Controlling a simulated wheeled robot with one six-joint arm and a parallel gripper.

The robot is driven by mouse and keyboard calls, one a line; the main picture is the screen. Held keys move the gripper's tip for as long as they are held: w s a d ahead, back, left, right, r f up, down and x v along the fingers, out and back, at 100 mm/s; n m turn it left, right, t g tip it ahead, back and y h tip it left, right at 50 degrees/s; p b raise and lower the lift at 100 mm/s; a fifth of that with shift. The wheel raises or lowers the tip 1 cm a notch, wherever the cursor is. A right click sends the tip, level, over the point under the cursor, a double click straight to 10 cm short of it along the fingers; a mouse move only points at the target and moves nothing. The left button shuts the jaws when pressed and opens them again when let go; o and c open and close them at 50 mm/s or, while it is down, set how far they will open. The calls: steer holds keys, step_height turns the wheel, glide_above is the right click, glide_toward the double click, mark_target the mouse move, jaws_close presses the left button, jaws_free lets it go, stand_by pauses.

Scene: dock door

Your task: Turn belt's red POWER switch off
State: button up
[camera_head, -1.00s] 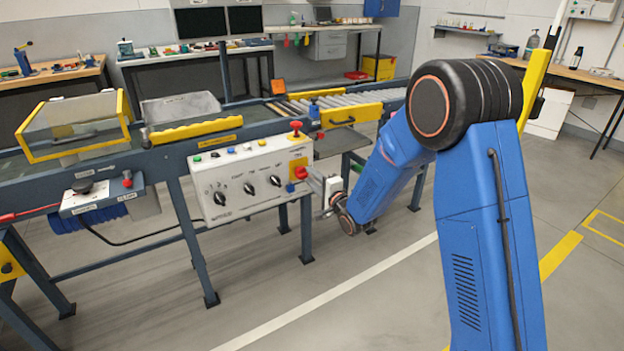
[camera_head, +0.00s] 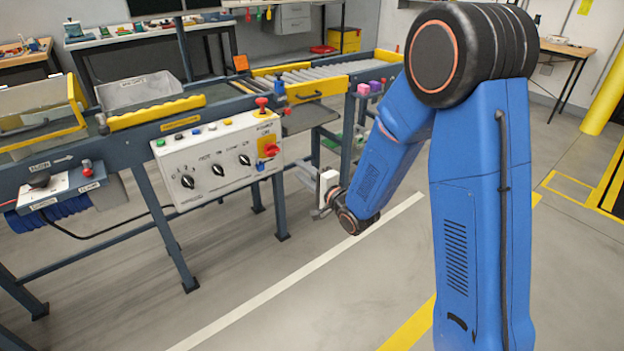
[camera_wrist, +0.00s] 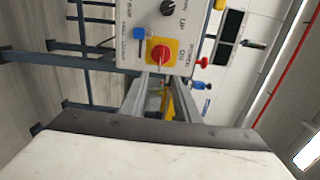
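The belt's white control box (camera_head: 215,160) hangs on the side of the conveyor frame. Its red POWER switch (camera_head: 271,150) sits on a yellow plate at the box's right end. In the wrist view the red switch (camera_wrist: 160,54) is unobstructed, with POWER and ON lettering beside it; I cannot surely tell its setting.
Black dials (camera_head: 217,169) line the box. Conveyor legs (camera_head: 277,207) stand below. The floor in front is clear, with a white line (camera_head: 300,277).

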steer(key=shift+v, duration=2.5)
steer(key=s+d+r+n+g+h, duration=0.25)
steer(key=s+d+r+h, duration=0.2)
steer(key=d, duration=0.45)
steer(key=s+d+r+n+g+h, duration=0.2)
steer(key=s+d+r+n+h, duration=0.15)
steer(key=s+d, duration=0.4)
steer(key=s+d+n+g+h, duration=0.1)
steer(key=s+d+n+g, duration=0.1)
steer(key=s, duration=1)
steer(key=s+d+r+n+g+h, duration=0.1)
steer(key=s+d+n+g, duration=0.2)
steer(key=s, duration=1)
steer(key=shift+s+d+r+g, duration=0.25)
steer(key=shift+d+g, duration=0.1)
steer(key=shift+d, duration=0.85)
steer(key=shift+a, duration=0.1)
